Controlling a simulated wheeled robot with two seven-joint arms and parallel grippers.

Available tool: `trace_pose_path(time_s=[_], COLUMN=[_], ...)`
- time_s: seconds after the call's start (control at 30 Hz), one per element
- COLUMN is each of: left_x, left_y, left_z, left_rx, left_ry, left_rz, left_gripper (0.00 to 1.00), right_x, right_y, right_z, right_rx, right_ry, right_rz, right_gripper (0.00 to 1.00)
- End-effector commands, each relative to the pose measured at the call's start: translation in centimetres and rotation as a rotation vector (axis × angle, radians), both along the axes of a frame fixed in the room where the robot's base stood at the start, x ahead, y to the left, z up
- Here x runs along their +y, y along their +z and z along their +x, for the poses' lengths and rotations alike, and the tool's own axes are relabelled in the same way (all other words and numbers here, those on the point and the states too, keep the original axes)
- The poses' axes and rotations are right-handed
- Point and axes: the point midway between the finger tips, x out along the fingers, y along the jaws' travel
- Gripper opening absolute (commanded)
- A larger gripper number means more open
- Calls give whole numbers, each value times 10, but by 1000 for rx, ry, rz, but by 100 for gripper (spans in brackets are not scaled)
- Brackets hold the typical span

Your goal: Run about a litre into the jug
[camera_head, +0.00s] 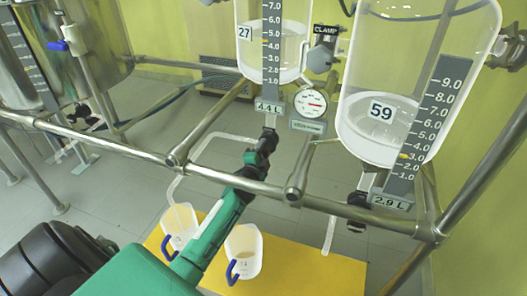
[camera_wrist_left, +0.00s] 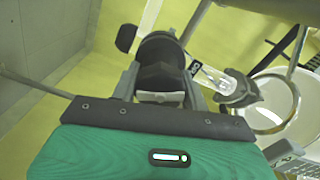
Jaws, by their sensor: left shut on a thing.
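Glass vessel 27 (camera_head: 284,50) holds clear liquid at its bottom; a plate below it reads 4.4 L. My left gripper (camera_head: 262,150) reaches up from below and is shut on the dark drain valve under this vessel. The grip also shows in the left wrist view (camera_wrist_left: 160,65), where the fingers hide much of the valve, so I cannot tell its setting. A pale outlet tube (camera_head: 210,140) runs from the valve down to the left jug (camera_head: 180,222), which has a blue handle. My right gripper is not in view.
A second jug (camera_head: 243,238) with a blue handle stands beside my arm on the yellow mat (camera_head: 300,268). Vessel 59 (camera_head: 372,125), marked 2.9 L, hangs at right with its own outlet. A steel rail (camera_head: 345,207) crosses in front. A steel tank stands at left.

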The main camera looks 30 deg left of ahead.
Motion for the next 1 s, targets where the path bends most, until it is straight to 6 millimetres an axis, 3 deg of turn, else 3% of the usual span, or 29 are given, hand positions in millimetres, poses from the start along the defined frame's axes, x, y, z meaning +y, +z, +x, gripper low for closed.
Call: trace_pose_path(time_s=[0.03, 0.1, 0.13, 0.53, 0.67, 1.0], left_x=[1, 1, 1, -2, -6, -21], left_y=[-1, -1, -1, -1, -1, -1], left_z=[0, 0, 0, -7, -24, -87], left_rx=[2, 2, 2, 2, 3, 3], left_ry=[2, 2, 2, 0, 0, 0], left_rz=[1, 1, 1, 0, 0, -1], left_gripper=[51, 64, 67, 67, 67, 67], right_x=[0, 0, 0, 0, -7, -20], right_y=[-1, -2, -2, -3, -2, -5], right_z=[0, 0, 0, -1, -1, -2], right_rx=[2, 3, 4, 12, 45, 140], right_ry=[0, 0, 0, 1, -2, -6], right_rz=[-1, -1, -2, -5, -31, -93], right_gripper=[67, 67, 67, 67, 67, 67])
